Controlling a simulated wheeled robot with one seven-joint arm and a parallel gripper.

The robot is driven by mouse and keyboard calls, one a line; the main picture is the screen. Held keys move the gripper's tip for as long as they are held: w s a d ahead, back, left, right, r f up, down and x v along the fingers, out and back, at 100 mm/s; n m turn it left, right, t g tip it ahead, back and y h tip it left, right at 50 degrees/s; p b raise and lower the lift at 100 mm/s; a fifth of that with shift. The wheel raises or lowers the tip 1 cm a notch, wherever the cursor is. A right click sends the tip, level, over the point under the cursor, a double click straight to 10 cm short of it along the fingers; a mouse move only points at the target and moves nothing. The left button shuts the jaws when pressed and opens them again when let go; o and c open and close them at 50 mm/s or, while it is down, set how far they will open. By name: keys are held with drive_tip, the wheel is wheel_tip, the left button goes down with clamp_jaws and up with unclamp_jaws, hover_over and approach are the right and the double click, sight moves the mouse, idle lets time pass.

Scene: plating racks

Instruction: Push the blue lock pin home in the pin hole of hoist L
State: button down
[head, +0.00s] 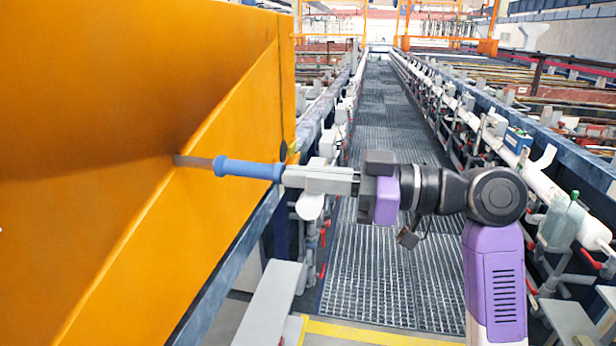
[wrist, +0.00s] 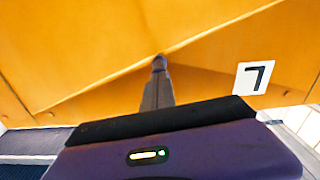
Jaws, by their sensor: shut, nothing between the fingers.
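The blue lock pin (head: 248,168) lies level in the head view. Its bare grey shank (head: 195,161) reaches left to the orange face of the hoist (head: 215,130); the pin hole itself is hidden at that meeting point. A good length of shank and the whole blue handle stand out from the face. My gripper (head: 286,176) is shut and empty, in line with the pin, its fingertips at the handle's rear end and seemingly touching it. In the wrist view, the shut fingers (wrist: 158,92) point at the orange face, and a dark round end shows at their tips.
A grated walkway (head: 385,130) runs back between rails with pipes and fittings (head: 490,130). A grey beam (head: 270,305) stands below the pin.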

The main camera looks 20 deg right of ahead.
sight(224, 171)
drive_tip(key=shift+b+x, duration=0.4)
drive_tip(key=shift+x, duration=3.2)
idle(0.4)
